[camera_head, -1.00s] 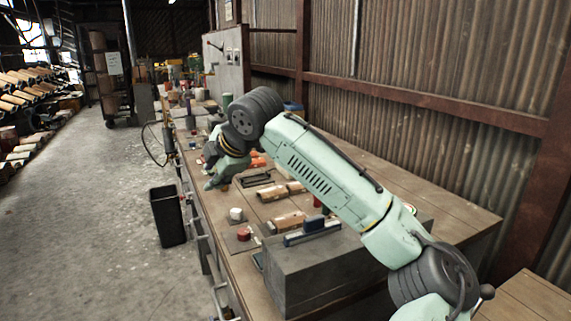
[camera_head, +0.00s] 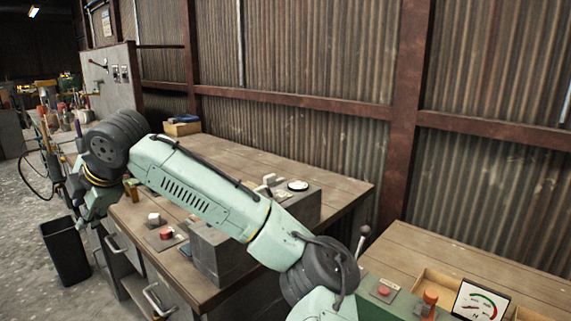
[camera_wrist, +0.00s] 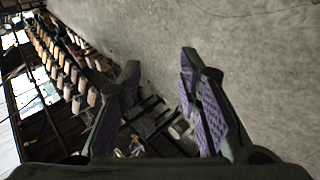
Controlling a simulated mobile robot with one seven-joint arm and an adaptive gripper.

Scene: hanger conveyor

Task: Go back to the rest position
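My gripper (camera_wrist: 160,72) is open in the wrist view, its two purple-padded fingers apart with nothing between them. It points over the grey concrete floor (camera_wrist: 235,45). In the head view my arm reaches from the lower right to the left, past the front of the wooden workbench (camera_head: 255,160). The gripper end (camera_head: 85,205) is at the left of that view, near the bench's front edge and above the black bin (camera_head: 66,255). Its fingers are too small and partly hidden there.
A grey block (camera_head: 220,255) stands on the bench beneath my arm. A red button (camera_head: 167,233) and a white knob (camera_head: 154,218) sit near the front edge. A second bench at lower right holds a gauge (camera_head: 480,302) and a red button box (camera_head: 384,290). Open floor lies left.

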